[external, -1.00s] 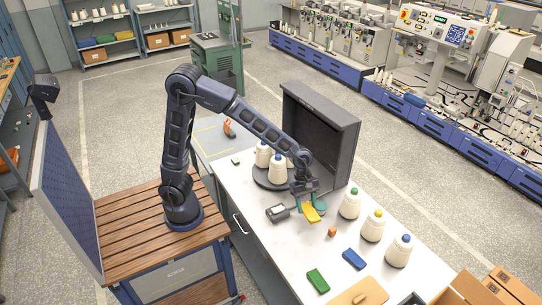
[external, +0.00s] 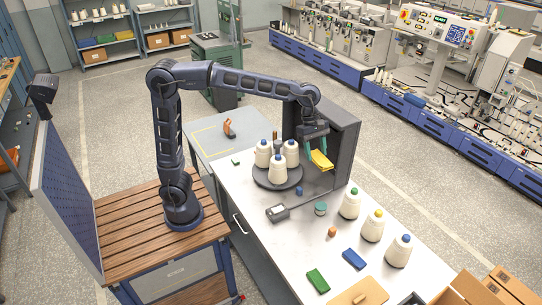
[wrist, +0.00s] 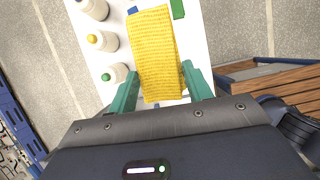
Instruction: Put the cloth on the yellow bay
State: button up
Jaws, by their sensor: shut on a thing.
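The cloth is a yellow folded piece (external: 321,160). My gripper (external: 316,151) is shut on it and holds it in the air, well above the white worktop, in front of the dark open-fronted box. In the wrist view the cloth (wrist: 155,45) lies between the two green fingers of my gripper (wrist: 159,76) and sticks out beyond them. The yellow bay (external: 214,143) is a yellow outline on the grey surface at the far left end of the worktop. My gripper is to the right of it, apart from it.
An orange tool (external: 228,129) is on the grey surface by the bay. A round dark tray (external: 277,183) with three cones stands between my gripper and the bay. The dark box (external: 343,150) is close beside my gripper. More cones (external: 372,227) stand at right.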

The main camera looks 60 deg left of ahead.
jog(key=w+a+r+n+t, duration=0.1)
jog(key=w+a+n, duration=0.2)
jog(key=w+a, duration=0.9)
jog(key=w+a+n+t, duration=0.1)
jog(key=w+a+n, duration=0.1)
jog(key=w+a, duration=1)
jog(key=w+a+n, duration=0.1)
jog(key=a, duration=1)
jog(key=w+a+n+t+y, duration=0.1)
jog(key=a+n, duration=0.1)
jog(key=a, duration=1)
jog(key=w+a+n, duration=0.1)
jog(key=a+n, duration=0.1)
jog(key=a, duration=1)
jog(key=shift+r, duration=0.3)
jog(key=s+a+n+t+y, duration=0.1)
jog(key=s+a, duration=0.1)
jog(key=a, duration=0.7)
jog(key=s+a+n, duration=0.1)
jog(key=s+a, duration=0.1)
jog(key=a, duration=0.7)
jog(key=n+y, duration=0.2)
jog(key=n, duration=0.5)
send_over(209, 135)
jog(key=s, duration=0.1)
jog(key=f, duration=0.2)
jog(key=shift+t, duration=0.3)
notch_tip(209, 135, down, 57)
jog(key=shift+a+r, duration=0.1)
jog(key=shift+r, duration=0.05)
